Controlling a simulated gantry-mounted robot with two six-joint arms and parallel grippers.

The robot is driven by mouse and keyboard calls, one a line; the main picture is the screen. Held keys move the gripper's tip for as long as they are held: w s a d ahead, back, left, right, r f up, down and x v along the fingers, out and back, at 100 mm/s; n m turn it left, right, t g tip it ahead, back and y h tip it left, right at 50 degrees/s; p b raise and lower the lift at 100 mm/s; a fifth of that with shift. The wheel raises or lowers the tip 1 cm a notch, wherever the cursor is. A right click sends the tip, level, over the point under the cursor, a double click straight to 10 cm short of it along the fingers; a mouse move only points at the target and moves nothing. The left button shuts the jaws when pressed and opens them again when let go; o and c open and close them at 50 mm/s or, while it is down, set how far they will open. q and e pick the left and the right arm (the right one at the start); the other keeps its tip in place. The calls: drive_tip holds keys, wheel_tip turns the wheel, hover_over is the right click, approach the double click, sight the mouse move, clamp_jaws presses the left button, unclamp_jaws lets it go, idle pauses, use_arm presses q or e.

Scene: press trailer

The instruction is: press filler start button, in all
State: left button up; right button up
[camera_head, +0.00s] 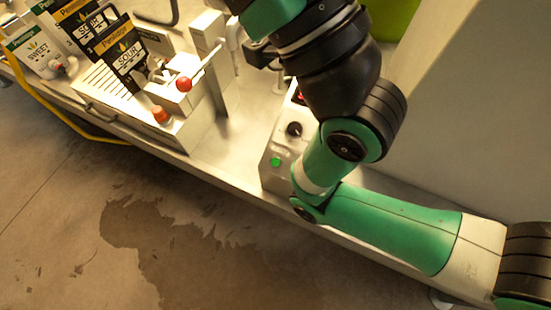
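A green button (276,161) sits low on the front of a pale control box (271,176) on the bench, and I take it to be the filler start button. A black knob (294,129) is above it, and a red part at the top of the box is partly covered by my arm. My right arm comes in from the right and passes over the right side of the box. Its wrist runs out through the top edge, so the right gripper is not in view. The green button is uncovered. My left gripper is not in view.
Left of the box, a pale machine (178,135) carries a red-knobbed lever (184,84) and an orange-red knob (160,114). Printed pouches (118,50) stand at the upper left. A yellow hose (60,115) runs along the bench front. The wet-stained floor (190,250) is otherwise clear.

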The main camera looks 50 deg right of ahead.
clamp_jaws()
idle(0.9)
